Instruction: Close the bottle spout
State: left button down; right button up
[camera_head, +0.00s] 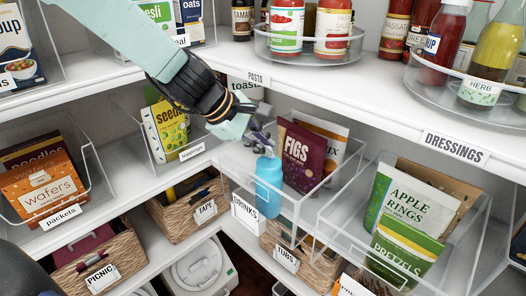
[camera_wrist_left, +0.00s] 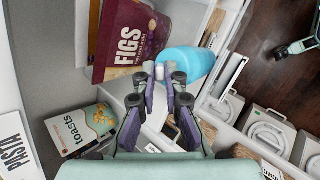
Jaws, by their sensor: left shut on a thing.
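The light blue bottle (camera_head: 268,183) stands in the clear bin above the DRINKS label, beside the purple FIGS bag. In the left wrist view the bottle (camera_wrist_left: 190,64) points its pale spout (camera_wrist_left: 158,70) towards my fingers. My left gripper (camera_head: 263,143) reaches down from the upper left to the top of the bottle. In its own wrist view the left gripper (camera_wrist_left: 163,82) has its fingertips on either side of the spout, shut on it. The fingers partly hide the spout, so I cannot tell its exact position. My right gripper is not in view.
The FIGS bag (camera_head: 302,157) stands close behind the bottle. The clear bin's wall (camera_head: 297,208) runs in front. The PASTA shelf edge (camera_head: 300,82) is just above the gripper. A seeds packet (camera_head: 166,128) stands to the left, and APPLE RINGS (camera_head: 412,205) to the right.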

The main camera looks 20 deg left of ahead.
pick_arm(q)
jog(key=shift+s, duration=0.15)
jog(key=shift+f, duration=0.1)
jog(key=c, duration=1.4)
grip_release()
jog(key=shift+r, duration=0.2)
notch_tip(320, 180, up, 10)
jog(key=shift+f, duration=0.15)
